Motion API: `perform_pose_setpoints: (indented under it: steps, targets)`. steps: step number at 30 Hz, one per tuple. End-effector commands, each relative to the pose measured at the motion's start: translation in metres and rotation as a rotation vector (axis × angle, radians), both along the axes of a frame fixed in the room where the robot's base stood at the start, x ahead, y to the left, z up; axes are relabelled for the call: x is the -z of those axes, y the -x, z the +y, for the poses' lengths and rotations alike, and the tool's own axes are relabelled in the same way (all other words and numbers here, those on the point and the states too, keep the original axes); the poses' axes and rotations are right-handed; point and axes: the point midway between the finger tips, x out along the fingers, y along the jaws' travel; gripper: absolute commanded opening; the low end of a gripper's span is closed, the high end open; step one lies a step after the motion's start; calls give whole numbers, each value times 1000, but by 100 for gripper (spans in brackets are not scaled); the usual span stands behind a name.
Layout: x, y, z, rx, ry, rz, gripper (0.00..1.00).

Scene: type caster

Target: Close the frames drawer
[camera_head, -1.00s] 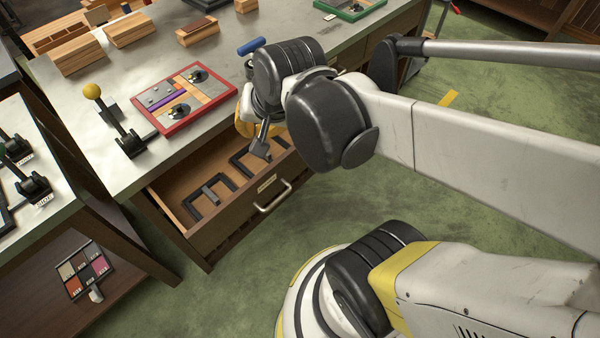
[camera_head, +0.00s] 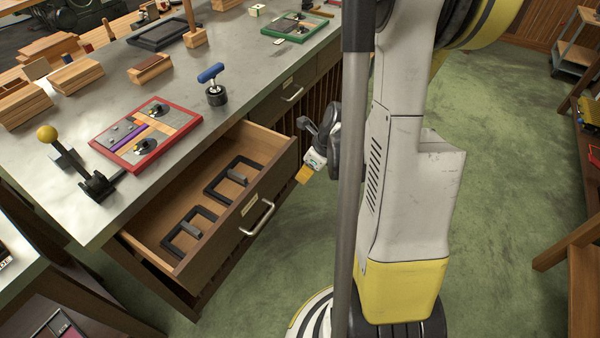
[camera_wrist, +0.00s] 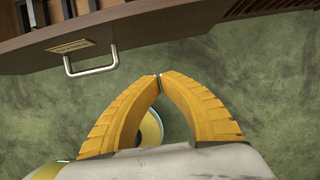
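In the wrist view the drawer front (camera_wrist: 150,28) crosses the top, and the handle (camera_wrist: 91,62) is at upper left. My gripper (camera_head: 303,176) is just right of the drawer's front, beyond the handle, in free air. In the wrist view its yellow fingers (camera_wrist: 160,77) meet at the tips with nothing between them. The handle is apart from the fingers.
The workbench top (camera_head: 120,90) holds a red-framed board (camera_head: 147,133), a yellow-knobbed lever (camera_head: 75,165), a blue-handled tool (camera_head: 212,84) and wooden blocks. A closed drawer (camera_head: 290,92) is further along. Green floor (camera_head: 490,150) is open to the right.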

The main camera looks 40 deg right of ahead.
Motion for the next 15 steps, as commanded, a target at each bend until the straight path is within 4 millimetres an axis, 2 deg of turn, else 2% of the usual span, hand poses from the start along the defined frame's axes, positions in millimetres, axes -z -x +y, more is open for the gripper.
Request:
perform_pose_setpoints:
  steps: [1,9,15]
  targets:
    - [16,-4,1,-2,1,0,0]
    - [69,-25,8,-2,2,-1,0]
    - [64,-52,17,-5,2,-1,0]
